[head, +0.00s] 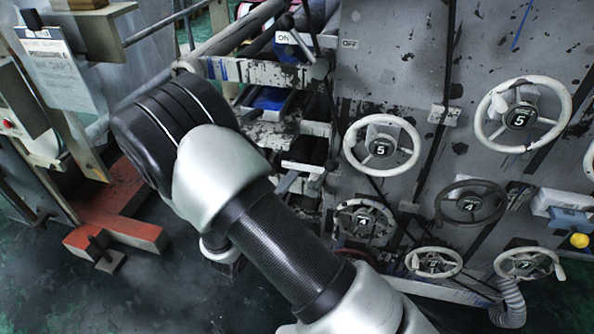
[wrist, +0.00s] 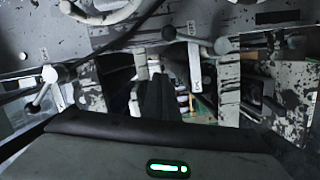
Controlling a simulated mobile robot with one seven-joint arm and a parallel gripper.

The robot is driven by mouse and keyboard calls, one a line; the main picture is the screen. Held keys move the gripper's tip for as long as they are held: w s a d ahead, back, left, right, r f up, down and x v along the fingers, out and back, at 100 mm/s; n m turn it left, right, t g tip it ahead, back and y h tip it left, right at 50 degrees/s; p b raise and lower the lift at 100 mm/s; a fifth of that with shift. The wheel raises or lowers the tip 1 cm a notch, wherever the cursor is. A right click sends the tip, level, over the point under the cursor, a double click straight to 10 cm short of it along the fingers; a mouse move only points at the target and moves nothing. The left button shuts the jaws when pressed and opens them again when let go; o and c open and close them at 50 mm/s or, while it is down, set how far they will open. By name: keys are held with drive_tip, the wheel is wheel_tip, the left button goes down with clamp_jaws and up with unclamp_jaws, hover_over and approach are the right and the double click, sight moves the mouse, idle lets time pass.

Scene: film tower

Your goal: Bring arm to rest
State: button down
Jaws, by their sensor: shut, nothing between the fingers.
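My arm reaches across the middle of the head view, bent at a dark, ribbed joint beside the machine. My gripper is mostly hidden behind the arm in the head view. In the wrist view, my gripper (wrist: 157,95) shows as dark fingers together, with nothing between them. They point toward the grey machine, with a white upright (wrist: 228,90) to their right. I cannot tell how far the fingertips are from the machine.
A grey, paint-chipped machine panel (head: 400,55) with several handwheels, such as the upper right one (head: 566,105), fills the right. An ON lever (head: 297,40) stands near the arm. A red-orange base (head: 115,225) is on the left. Dark green floor (head: 150,295) is open at bottom left.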

drive_tip(key=shift+s+a, duration=0.15)
drive_tip(key=shift+s, duration=0.15)
